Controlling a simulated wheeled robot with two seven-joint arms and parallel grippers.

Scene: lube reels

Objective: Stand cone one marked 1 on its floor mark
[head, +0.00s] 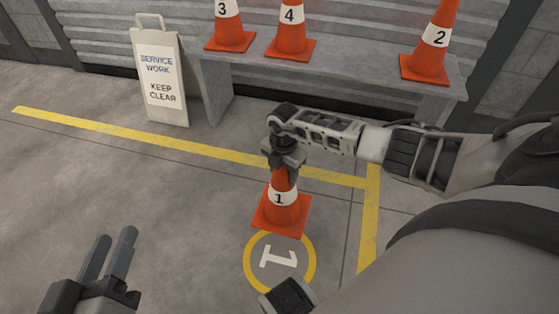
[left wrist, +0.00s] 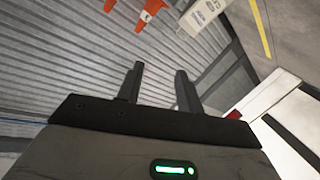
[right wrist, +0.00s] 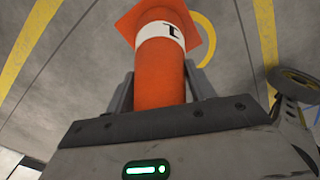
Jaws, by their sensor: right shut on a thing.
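The orange cone marked 1 (head: 282,208) has a white band and a square base. My right gripper (head: 284,168) is shut on its upper part from above, and the cone is nearly upright. In the right wrist view the cone (right wrist: 160,75) sits between the two fingers (right wrist: 160,95). The floor mark (head: 279,262) is a yellow ring with a white 1 on grey, and the cone's base shows just beyond it, over its far edge. I cannot tell how high the base is above the floor. My left gripper (head: 108,255) is open and empty; its spread fingers show in the left wrist view (left wrist: 158,88).
A grey bench (head: 345,82) at the back holds cones marked 3 (head: 229,32), 4 (head: 290,40) and 2 (head: 427,60). A white "service work keep clear" sign (head: 160,75) stands left of it. Yellow floor lines (head: 190,145) run behind and right of the mark. Floor at left is clear.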

